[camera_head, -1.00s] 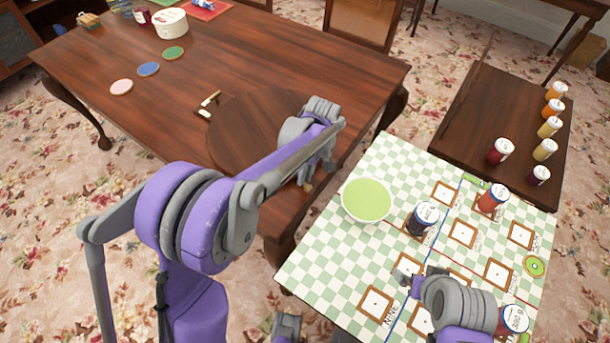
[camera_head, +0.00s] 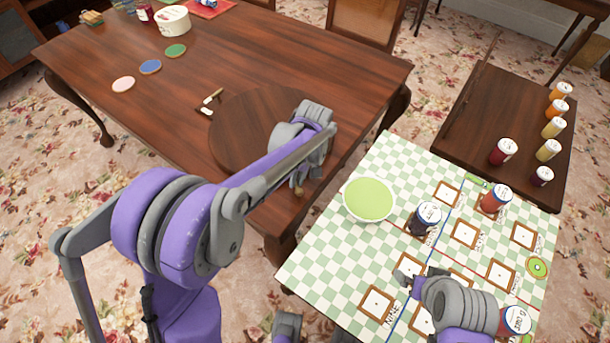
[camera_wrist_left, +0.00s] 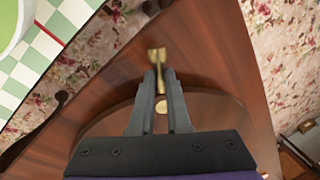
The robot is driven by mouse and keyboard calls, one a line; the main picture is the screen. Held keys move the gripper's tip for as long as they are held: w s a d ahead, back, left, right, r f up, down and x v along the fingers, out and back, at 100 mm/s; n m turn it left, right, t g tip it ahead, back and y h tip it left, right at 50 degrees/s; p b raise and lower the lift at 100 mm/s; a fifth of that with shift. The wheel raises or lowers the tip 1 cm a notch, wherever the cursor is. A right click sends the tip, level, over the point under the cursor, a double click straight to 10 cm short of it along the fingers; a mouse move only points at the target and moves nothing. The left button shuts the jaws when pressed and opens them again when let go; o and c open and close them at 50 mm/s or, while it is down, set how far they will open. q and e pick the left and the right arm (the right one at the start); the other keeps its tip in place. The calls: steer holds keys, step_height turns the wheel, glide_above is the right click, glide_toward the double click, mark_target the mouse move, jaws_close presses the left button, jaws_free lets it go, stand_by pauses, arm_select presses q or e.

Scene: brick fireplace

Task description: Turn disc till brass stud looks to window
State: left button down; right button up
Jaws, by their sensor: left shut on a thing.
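The round dark wood disc (camera_head: 238,128) lies on the large table near its front right corner. My left gripper (camera_head: 298,182) is at the disc's near right edge, and its arm covers part of the disc. In the left wrist view the gripper (camera_wrist_left: 158,78) is shut on a brass handle (camera_wrist_left: 157,56), which sticks out past the rim of the disc (camera_wrist_left: 215,110). A round brass stud (camera_wrist_left: 161,105) shows between the fingers, near the rim. No window is in view. My right gripper (camera_head: 408,272) is low over the checkered board; its fingers are unclear.
A pale tool and white piece (camera_head: 209,103) lie by the disc's far left rim. Coasters (camera_head: 150,67) and a white tub (camera_head: 173,19) stand farther back. A green bowl (camera_head: 368,198) and several jars (camera_head: 427,217) stand on the checkered board (camera_head: 325,250) to the right.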

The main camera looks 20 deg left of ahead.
arm_select(q)
steer(key=s+a+m, duration=0.1)
steer(key=a, duration=0.2)
steer(key=s+a+m, duration=0.2)
steer(key=a, duration=0.1)
steer(key=s+a+m+t+b, duration=0.1)
steer(key=a+m, duration=0.1)
steer(key=a, duration=0.2)
steer(key=shift+s, duration=0.25)
steer(key=a+m, duration=0.2)
steer(key=a, duration=0.2)
steer(key=a+m+t, duration=0.1)
steer(key=a+m, duration=0.2)
steer(key=a, duration=0.2)
steer(key=shift+w+a, duration=0.2)
steer(key=shift+a, duration=0.05)
steer(key=shift+w+a+m, duration=0.25)
steer(key=shift+a+m, duration=0.45)
steer(key=shift+a, duration=0.2)
steer(key=c, duration=0.9)
jaws_free()
steer(key=shift+r, duration=0.1)
